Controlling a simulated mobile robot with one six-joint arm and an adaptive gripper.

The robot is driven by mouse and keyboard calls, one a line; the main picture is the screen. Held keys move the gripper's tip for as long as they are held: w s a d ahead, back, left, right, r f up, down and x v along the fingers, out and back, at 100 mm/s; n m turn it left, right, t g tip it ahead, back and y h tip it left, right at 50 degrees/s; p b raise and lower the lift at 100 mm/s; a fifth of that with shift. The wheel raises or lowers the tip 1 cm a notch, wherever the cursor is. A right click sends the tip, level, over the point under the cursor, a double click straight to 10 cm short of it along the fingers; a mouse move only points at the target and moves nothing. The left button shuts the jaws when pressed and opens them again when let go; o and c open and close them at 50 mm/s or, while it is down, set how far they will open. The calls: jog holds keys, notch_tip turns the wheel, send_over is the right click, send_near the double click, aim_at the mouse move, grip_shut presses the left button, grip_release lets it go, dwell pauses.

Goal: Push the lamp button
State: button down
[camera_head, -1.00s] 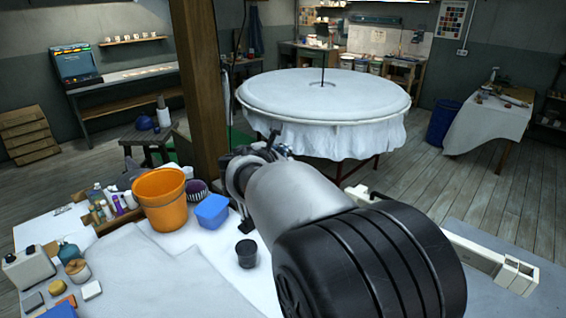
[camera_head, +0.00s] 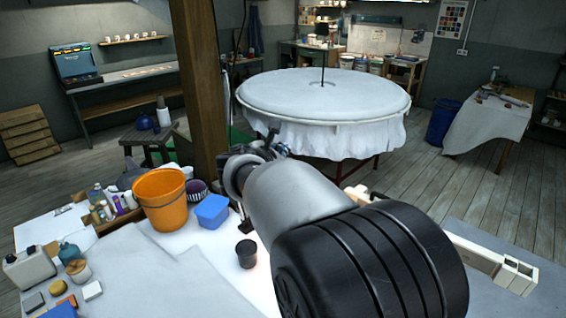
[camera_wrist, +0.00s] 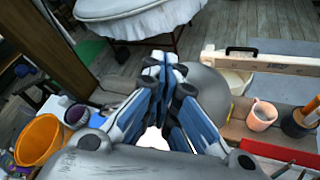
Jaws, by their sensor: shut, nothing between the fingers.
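My gripper (camera_wrist: 164,68) is shut and empty in the wrist view, its blue-grey fingers together. In the head view my gripper (camera_head: 270,145) is partly hidden behind my arm, above the far edge of the white-covered table. A smooth grey rounded shape (camera_wrist: 213,92), which looks like the lamp's shade, is right behind and beside the fingers in the wrist view. I cannot make out the button or tell whether the fingertips touch it. In the head view my arm hides the lamp. A bright patch of light shows on the white table (camera_head: 235,285) beside my arm.
An orange bucket (camera_head: 160,198), a blue container (camera_head: 212,211) and a dark cup (camera_head: 247,254) stand left of my arm. A wooden post (camera_head: 200,90) rises close to my gripper. A pink mug (camera_wrist: 261,115) and a pale beam (camera_wrist: 270,62) are at the right.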

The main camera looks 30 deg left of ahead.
notch_tip(320, 180, up, 5)
jog(key=s+p, duration=0.2)
jog(key=p, duration=0.1)
jog(key=shift+s+a+r+p, duration=0.15)
jog(key=shift+s+a+p, duration=0.2)
jog(key=shift+s, duration=0.05)
